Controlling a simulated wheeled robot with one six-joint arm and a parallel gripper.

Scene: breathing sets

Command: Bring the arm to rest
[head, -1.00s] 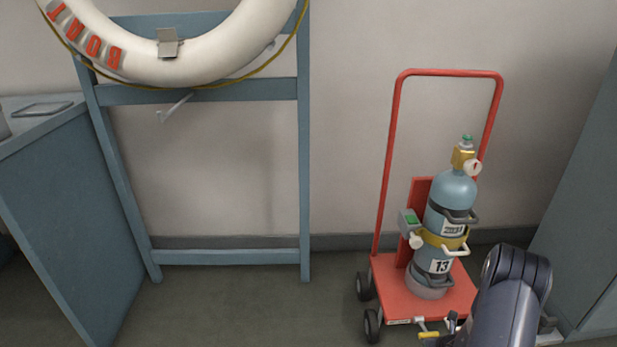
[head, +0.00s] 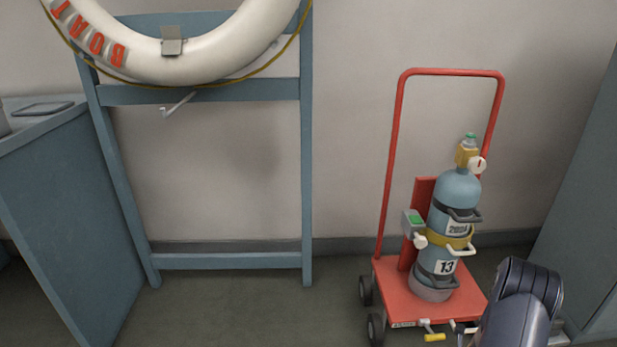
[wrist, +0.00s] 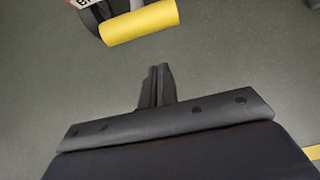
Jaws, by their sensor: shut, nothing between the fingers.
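My gripper (wrist: 158,72) shows in the wrist view with its two dark fingers together and nothing between them. It is over bare floor, apart from the yellow handle (wrist: 140,22) at the top of that view. My arm (head: 520,305) shows at the lower right of the head view, in front of the right front corner of the red cart (head: 400,299). In the head view the gripper is mostly hidden or out of the picture.
A blue cylinder (head: 458,190) marked 13 stands upright on the cart, held by a yellow band (head: 447,237). A grey cabinet (head: 585,215) is close on the right. A blue frame (head: 306,180) with a lifebuoy (head: 210,60) stands left. The floor (head: 240,315) between is clear.

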